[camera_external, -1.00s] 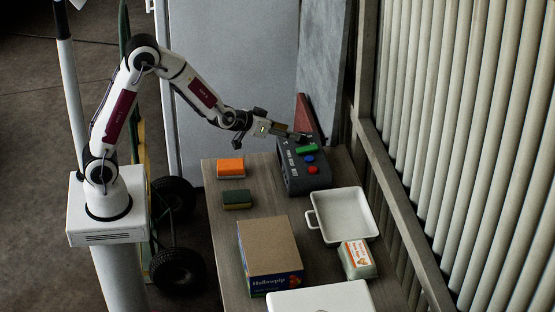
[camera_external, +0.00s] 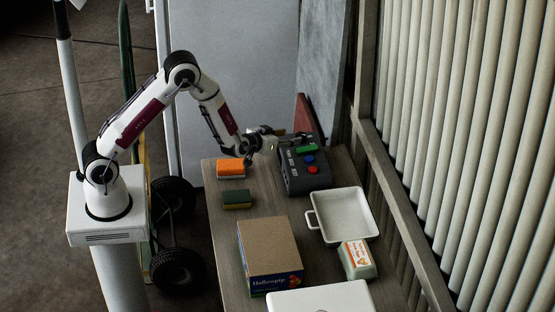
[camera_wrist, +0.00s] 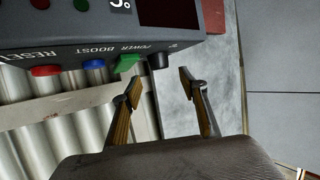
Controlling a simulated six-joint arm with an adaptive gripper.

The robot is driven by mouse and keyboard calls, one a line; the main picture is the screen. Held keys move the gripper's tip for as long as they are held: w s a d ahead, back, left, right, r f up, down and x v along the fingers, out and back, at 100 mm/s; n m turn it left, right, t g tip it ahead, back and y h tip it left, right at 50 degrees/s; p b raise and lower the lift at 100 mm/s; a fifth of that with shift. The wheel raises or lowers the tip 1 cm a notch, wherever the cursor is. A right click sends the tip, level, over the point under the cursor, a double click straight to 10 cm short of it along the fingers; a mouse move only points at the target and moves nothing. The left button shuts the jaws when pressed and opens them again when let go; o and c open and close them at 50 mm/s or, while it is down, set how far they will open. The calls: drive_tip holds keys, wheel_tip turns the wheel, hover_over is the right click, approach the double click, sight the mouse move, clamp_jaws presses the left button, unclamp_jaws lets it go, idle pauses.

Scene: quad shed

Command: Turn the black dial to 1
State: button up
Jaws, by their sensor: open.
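The grey control box (camera_external: 300,184) stands at the far end of the table, and it shows upside down in the wrist view (camera_wrist: 60,22). Its black dial (camera_wrist: 159,61) is at the end of the row of controls, past the green button (camera_wrist: 127,62). In the wrist view my gripper (camera_wrist: 159,84) is open and empty. Its fingertips are on either side of the dial's line, seemingly just short of the dial. In the external view my gripper (camera_external: 286,139) is at the box's far left end, and I cannot make out the dial there.
Blue (camera_external: 308,158) and red (camera_external: 312,170) buttons sit near the green one. An orange sponge (camera_external: 231,168), a green sponge (camera_external: 237,199), a brown box (camera_external: 268,246), a white dish (camera_external: 345,215) and a small carton (camera_external: 358,259) are on the table. A corrugated wall (camera_external: 460,150) stands right.

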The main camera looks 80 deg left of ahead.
sight(299, 136)
drive_tip(key=shift+w+a, duration=0.1)
drive_tip(key=shift+w, duration=0.05)
drive_tip(key=shift+x, duration=3.7)
drive_tip(key=shift+f, duration=0.15)
drive_tip(key=c, duration=1.1)
